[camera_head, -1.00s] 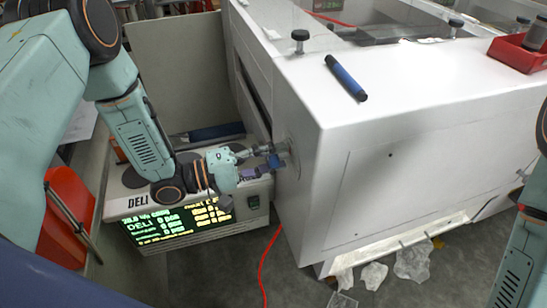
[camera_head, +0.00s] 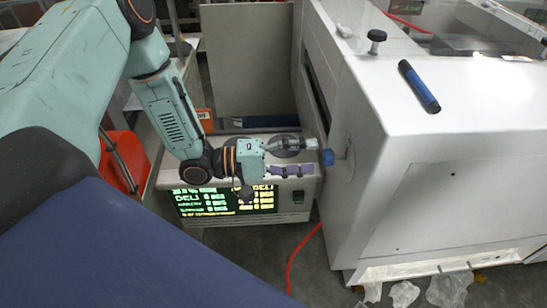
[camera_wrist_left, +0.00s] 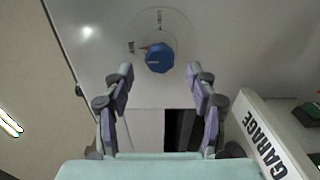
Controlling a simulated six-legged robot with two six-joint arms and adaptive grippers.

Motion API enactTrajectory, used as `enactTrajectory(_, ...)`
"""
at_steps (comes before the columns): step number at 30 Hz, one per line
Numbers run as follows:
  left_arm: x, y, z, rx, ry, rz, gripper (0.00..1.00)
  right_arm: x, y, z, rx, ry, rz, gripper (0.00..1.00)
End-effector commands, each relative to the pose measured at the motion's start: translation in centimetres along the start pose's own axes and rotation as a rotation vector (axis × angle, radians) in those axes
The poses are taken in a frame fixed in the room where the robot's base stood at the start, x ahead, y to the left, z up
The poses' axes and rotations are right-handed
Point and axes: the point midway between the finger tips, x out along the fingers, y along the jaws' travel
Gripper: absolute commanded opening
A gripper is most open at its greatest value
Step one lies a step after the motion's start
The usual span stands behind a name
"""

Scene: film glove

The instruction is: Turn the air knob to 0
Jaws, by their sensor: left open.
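The air knob (camera_head: 328,157) is a small blue knob on the left end face of the white machine (camera_head: 365,120). In the left wrist view the knob (camera_wrist_left: 160,58) has a small red mark at its left and sits on a round dial with small labels, too small to read. My left gripper (camera_head: 312,158) is open and points at the knob. In the wrist view its fingertips (camera_wrist_left: 159,73) are on either side of the knob, a little below it, with nothing between the pads. My right gripper is out of view.
A grey DELI box (camera_head: 300,185) with a lit display stands under my left gripper. A blue marker (camera_head: 419,86) and a black screw knob (camera_head: 376,41) are on the machine top. A red cable (camera_head: 290,265) runs on the floor, with clear plastic scraps (camera_head: 449,290) nearby.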

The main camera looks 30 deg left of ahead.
Motion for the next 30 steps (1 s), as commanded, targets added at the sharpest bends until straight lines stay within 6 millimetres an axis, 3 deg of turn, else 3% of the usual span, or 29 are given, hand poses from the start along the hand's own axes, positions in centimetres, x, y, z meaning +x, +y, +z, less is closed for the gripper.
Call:
enactTrajectory(15, -5.9, 0.1, -0.1, 0.000, 0.003, 0.002, 0.58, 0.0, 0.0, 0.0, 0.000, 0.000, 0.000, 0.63)
enactTrajectory(30, -6.9, 0.0, 0.1, 0.001, -0.001, 0.000, 0.58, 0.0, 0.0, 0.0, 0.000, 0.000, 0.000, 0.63)
